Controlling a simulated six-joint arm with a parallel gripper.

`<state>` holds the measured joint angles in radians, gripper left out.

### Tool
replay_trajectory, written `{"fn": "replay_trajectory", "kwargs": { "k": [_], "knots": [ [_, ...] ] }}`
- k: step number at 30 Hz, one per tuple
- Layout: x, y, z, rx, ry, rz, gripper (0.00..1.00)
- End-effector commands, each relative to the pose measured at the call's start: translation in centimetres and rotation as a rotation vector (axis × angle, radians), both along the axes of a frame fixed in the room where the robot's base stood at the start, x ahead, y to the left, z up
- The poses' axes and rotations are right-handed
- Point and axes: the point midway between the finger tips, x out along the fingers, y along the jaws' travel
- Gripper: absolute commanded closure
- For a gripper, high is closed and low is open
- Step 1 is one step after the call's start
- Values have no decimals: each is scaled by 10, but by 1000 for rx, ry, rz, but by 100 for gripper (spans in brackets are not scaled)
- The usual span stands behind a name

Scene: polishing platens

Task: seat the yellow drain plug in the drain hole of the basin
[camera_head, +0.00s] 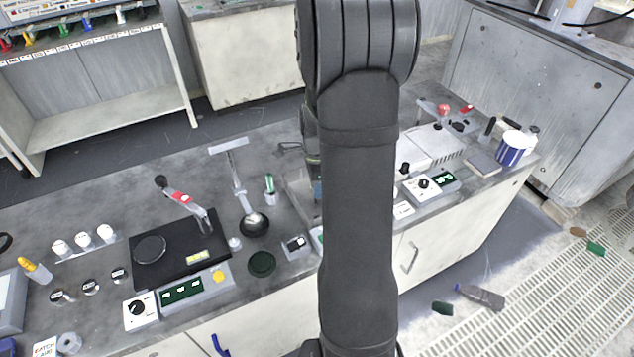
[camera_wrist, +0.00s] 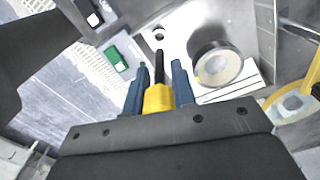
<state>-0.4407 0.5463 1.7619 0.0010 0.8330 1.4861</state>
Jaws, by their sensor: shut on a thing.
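My gripper (camera_wrist: 160,88) shows in the wrist view, its two blue fingers shut on the yellow drain plug (camera_wrist: 158,99). A thin black stem (camera_wrist: 159,64) sticks out of the plug, away from the gripper. Just beyond the stem's tip is a small dark round opening (camera_wrist: 159,31) in a pale metal surface, which looks like the drain hole of the basin (camera_wrist: 185,25). The stem tip appears apart from it, but I cannot tell the height. In the head view my arm hides the gripper, the plug and most of the basin (camera_head: 298,186).
A round metal cylinder (camera_wrist: 217,65) stands right of the plug, and a yellow curved band (camera_wrist: 292,80) lies farther right. A green switch (camera_wrist: 119,60) is on the left.

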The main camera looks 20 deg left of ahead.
Motion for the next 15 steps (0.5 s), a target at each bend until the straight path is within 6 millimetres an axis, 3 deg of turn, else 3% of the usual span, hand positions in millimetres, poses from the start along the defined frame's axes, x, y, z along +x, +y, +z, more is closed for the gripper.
{"fn": "replay_trajectory", "kwargs": {
  "k": [15],
  "knots": [
    [-1,0,-45,-2,3,0,100]
  ]
}}
